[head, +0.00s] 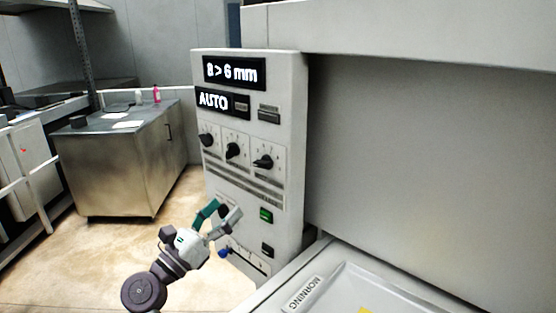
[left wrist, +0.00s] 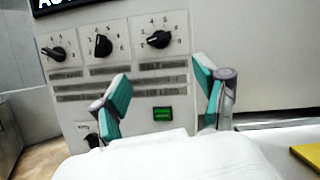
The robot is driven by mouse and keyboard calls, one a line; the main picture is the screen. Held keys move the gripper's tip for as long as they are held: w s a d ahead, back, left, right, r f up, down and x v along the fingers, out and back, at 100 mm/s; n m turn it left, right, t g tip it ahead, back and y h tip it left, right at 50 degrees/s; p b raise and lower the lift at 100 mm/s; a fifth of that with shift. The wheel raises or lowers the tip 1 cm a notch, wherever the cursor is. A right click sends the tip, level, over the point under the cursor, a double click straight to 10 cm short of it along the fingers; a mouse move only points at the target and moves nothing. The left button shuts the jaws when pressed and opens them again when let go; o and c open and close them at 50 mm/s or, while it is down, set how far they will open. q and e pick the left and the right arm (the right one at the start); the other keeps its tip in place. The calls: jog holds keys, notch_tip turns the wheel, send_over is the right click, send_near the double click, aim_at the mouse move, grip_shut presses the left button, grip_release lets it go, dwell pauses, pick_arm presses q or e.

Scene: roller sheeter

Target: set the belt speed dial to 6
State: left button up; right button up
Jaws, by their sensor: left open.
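The control panel (head: 250,185) carries a row of three black dials: left (head: 206,140), middle (head: 233,151) and right (head: 263,161). They also show in the left wrist view, left (left wrist: 57,53), middle (left wrist: 103,45) and right (left wrist: 158,39). Their small labels are too blurred to tell which is belt speed. A lower dial (left wrist: 92,140) is partly hidden by my left finger. My left gripper (head: 221,213) is open and empty, in front of the panel and below the dial row. My right gripper is not in view.
A green-lit button (head: 266,215) and a dark switch (head: 267,250) sit low on the panel. Displays read "8 > 6 mm" (head: 233,73) and "AUTO" (head: 222,102). A tray (head: 345,275) lies at lower right. A steel cabinet (head: 110,170) stands behind left; floor between is clear.

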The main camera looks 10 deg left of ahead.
aim_at(259, 167)
pick_arm(q)
jog(key=p+x, duration=0.1)
jog(key=x, duration=0.3)
jog(key=r+p+x, duration=0.1)
jog(key=p+x, duration=0.1)
jog(key=x, duration=0.3)
jog(key=shift+r, duration=0.15)
jog(key=x, duration=0.3)
jog(key=shift+p, duration=0.3)
jog(key=shift+w, duration=0.2)
jog(key=shift+w+d, duration=0.1)
jog(key=shift+c, duration=0.7)
jog(key=c, duration=1)
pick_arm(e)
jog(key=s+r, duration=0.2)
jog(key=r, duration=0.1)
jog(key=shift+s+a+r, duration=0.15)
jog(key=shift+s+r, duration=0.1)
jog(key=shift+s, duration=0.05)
